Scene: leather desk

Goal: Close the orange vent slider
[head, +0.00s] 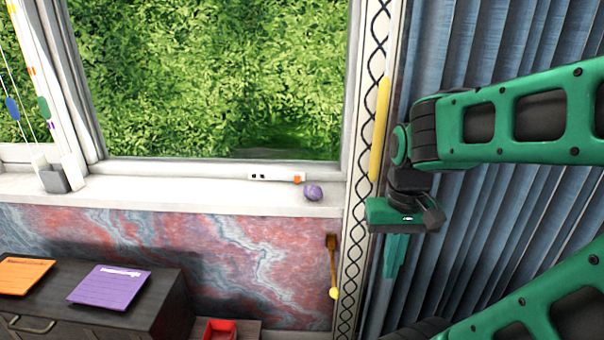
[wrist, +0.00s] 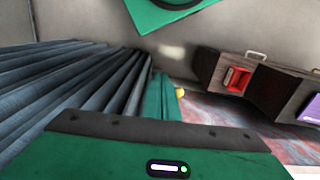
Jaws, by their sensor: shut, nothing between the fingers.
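The orange vent slider (head: 298,180) is a small tab at the right end of a white vent strip (head: 275,177) on the lower window frame. Two small dark slots show at the strip's left part. My gripper (head: 393,268) is to the right of the slider and lower, in front of the blue curtain, pointing down. Its green fingers are together and empty; they also show in the wrist view (wrist: 160,95). The slider and vent are not in the wrist view.
A purple ball (head: 313,193) sits on the sill (head: 180,195) just below and right of the slider. A patterned trim with a yellow bar (head: 380,130) stands between window and gripper. A dark cabinet (head: 165,290) and a red tray (head: 219,329) are lower left.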

